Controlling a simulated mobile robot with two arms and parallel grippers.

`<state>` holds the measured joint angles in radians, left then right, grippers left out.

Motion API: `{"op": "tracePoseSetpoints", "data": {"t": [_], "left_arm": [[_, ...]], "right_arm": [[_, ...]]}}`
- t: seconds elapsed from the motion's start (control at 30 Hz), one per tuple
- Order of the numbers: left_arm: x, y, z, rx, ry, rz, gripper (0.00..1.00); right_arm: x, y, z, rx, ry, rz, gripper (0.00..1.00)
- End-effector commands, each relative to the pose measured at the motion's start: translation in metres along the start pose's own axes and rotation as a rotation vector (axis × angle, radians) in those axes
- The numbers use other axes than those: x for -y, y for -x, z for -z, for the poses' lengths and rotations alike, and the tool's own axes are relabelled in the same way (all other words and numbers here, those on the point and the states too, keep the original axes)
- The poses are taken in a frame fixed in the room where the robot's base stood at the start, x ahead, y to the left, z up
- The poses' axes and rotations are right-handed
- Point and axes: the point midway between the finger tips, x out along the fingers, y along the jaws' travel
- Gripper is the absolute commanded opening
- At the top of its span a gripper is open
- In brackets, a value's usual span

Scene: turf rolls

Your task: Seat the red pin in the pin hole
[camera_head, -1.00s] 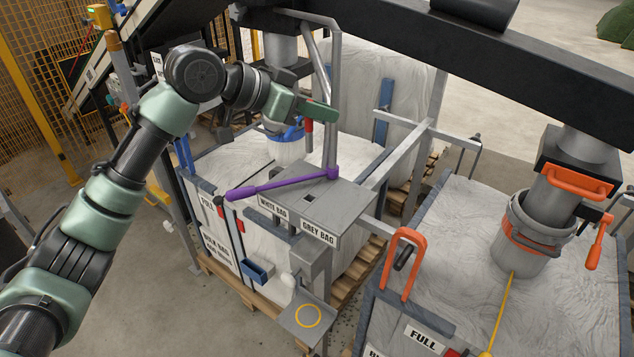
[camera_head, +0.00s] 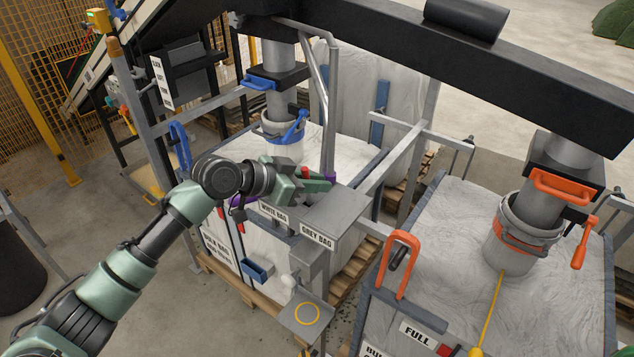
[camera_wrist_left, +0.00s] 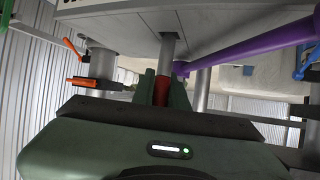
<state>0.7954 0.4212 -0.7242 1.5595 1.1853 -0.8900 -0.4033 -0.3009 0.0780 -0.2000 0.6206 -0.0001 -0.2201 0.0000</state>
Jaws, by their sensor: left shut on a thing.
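The red pin (camera_head: 306,172) is held between the fingers of my left gripper (camera_head: 312,182), at the back left part of the grey plate (camera_head: 334,215). In the left wrist view the red pin (camera_wrist_left: 161,91) sits between the two green fingers. A grey shaft (camera_wrist_left: 171,50) runs from beyond it towards the plate (camera_wrist_left: 120,30). My gripper and arm cover the pin hole in the head view. I cannot tell whether the pin's tip is in the hole. The purple lever (camera_head: 236,201) is mostly hidden behind my gripper; it also shows in the left wrist view (camera_wrist_left: 250,43). My right gripper is out of view.
A grey upright post (camera_head: 329,120) stands close behind my gripper. A blue-clamped spout (camera_head: 284,125) is behind it. An orange handle (camera_head: 403,262) and a full bag (camera_head: 455,235) are to the right. A small shelf with a yellow ring (camera_head: 307,313) is in front.

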Motion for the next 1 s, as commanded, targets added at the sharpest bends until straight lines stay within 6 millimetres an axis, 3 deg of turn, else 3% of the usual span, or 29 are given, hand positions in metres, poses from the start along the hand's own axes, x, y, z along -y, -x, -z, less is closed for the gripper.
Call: {"op": "tracePoseSetpoints", "data": {"t": [0.03, 0.1, 0.13, 0.17, 0.57, 0.67, 1.0], "left_arm": [[-0.004, -0.005, -0.015, 0.027, 0.011, -0.012, 0.00], [-0.004, -0.005, -0.015, 0.027, 0.011, -0.011, 0.00], [-0.004, -0.006, -0.015, 0.028, 0.011, -0.011, 0.20], [-0.004, -0.006, -0.016, 0.028, 0.012, -0.012, 0.23], [-0.002, 0.002, -0.009, 0.014, 0.006, -0.007, 0.23], [-0.002, 0.015, -0.010, 0.014, 0.004, -0.005, 0.23], [-0.002, 0.086, -0.009, 0.013, 0.003, -0.004, 0.23]], "right_arm": [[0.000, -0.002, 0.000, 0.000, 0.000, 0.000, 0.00], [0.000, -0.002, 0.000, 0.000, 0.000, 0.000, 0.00], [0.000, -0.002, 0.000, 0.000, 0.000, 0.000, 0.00], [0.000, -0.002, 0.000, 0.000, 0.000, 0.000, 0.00], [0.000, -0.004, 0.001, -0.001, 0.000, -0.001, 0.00], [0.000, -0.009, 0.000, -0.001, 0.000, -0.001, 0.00], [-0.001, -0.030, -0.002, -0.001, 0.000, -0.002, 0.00]]}}
